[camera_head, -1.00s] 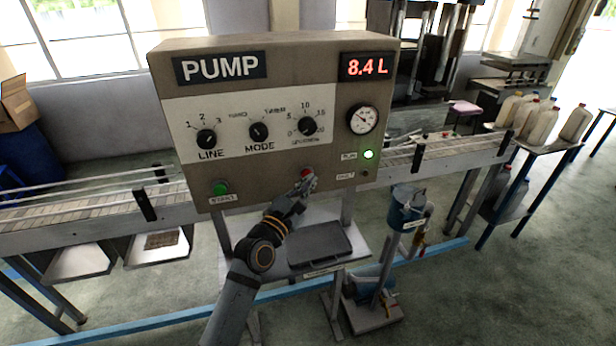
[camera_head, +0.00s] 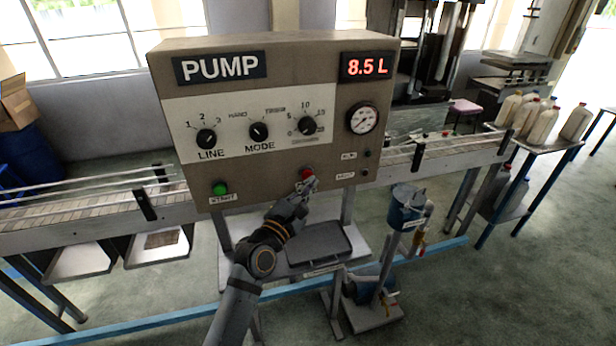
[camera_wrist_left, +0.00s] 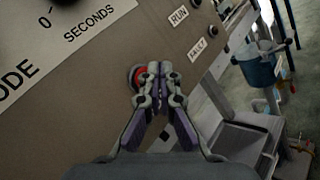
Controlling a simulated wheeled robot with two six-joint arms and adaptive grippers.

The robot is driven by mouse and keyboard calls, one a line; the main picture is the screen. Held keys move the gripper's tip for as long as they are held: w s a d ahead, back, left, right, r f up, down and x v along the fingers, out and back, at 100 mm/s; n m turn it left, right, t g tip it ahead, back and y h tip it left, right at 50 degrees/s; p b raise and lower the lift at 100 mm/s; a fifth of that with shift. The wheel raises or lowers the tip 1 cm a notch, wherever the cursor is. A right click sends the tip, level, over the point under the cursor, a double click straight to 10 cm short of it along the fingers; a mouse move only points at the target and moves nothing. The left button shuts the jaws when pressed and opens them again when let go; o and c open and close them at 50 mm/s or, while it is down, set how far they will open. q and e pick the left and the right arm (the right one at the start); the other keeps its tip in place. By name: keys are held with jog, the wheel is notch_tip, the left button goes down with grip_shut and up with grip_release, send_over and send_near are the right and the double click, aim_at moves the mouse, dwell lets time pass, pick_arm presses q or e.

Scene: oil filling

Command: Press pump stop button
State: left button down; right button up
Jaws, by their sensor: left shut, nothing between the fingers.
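The pump control box (camera_head: 272,185) stands in the middle of the head view. Its display (camera_head: 367,67) reads 8.5 L in red. The red stop button (camera_head: 306,173) is low on the panel; in the left wrist view it (camera_wrist_left: 136,78) is partly hidden behind the fingers. My left gripper (camera_head: 308,184) is shut and empty, its tips at the red button; it also shows in the left wrist view (camera_wrist_left: 159,70). I cannot tell whether the tips touch the button. The run lamp (camera_head: 368,153) is dark. The green start button (camera_head: 220,189) is at the lower left.
A conveyor (camera_head: 455,150) runs behind the box. Below are a dark tray (camera_head: 318,245) and a blue container (camera_head: 408,210) on a stand. Several jugs (camera_head: 541,125) stand on a table at the right. A round gauge (camera_head: 362,119) is right of the knobs.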

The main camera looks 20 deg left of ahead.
pick_arm(q)
jog(key=shift+s+d, duration=0.1)
jog(key=shift+s, duration=0.05)
jog(key=s+d, duration=0.1)
jog(key=s+d+b, duration=0.1)
jog(key=s+b, duration=0.1)
jog(key=s, duration=0.1)
jog(key=shift+s+d+f, duration=0.1)
jog(key=shift+d, duration=0.3)
dwell(0.6)
